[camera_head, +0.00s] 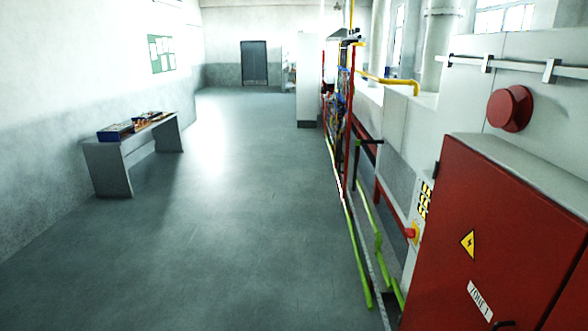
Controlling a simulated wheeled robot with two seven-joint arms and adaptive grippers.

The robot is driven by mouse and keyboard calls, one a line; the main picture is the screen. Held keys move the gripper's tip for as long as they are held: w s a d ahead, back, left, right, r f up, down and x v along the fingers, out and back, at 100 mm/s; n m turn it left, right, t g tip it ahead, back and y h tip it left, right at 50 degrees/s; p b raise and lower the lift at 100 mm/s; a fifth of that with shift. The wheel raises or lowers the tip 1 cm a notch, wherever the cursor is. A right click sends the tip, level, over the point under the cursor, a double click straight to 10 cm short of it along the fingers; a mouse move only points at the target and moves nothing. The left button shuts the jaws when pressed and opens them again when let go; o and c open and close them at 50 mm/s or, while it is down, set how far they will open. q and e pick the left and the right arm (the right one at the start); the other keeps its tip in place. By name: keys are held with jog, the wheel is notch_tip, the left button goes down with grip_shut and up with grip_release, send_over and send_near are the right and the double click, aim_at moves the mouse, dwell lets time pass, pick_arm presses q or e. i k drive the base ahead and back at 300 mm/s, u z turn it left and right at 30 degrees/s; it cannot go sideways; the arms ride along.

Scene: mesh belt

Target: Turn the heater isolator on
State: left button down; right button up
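A red cabinet (490,245) fills the lower right, with a yellow lightning-bolt sign (468,243) and a white label (480,299) reading ZONE 1. A small dark handle (503,325) is cut off at the bottom edge. A red knob on a yellow plate (411,232) shows edge-on at the cabinet's left side, below a panel with dark and yellow markings (425,200). No part is plainly labelled as the heater isolator, and the knob's position cannot be read from here. Neither of my grippers is in view.
A large red round fitting (510,108) projects from the pale machine housing (555,100) above the cabinet. Green rails (357,255) run low along the machine. A grey table (116,163) with boxes stands at the left wall. The floor (225,230) between is clear.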

aim_at(410, 233)
jog(key=u, duration=0.45)
jog(key=i, duration=3.6)
jog(key=z, duration=1.7)
jog(key=i, duration=1)
jog(key=z, duration=0.85)
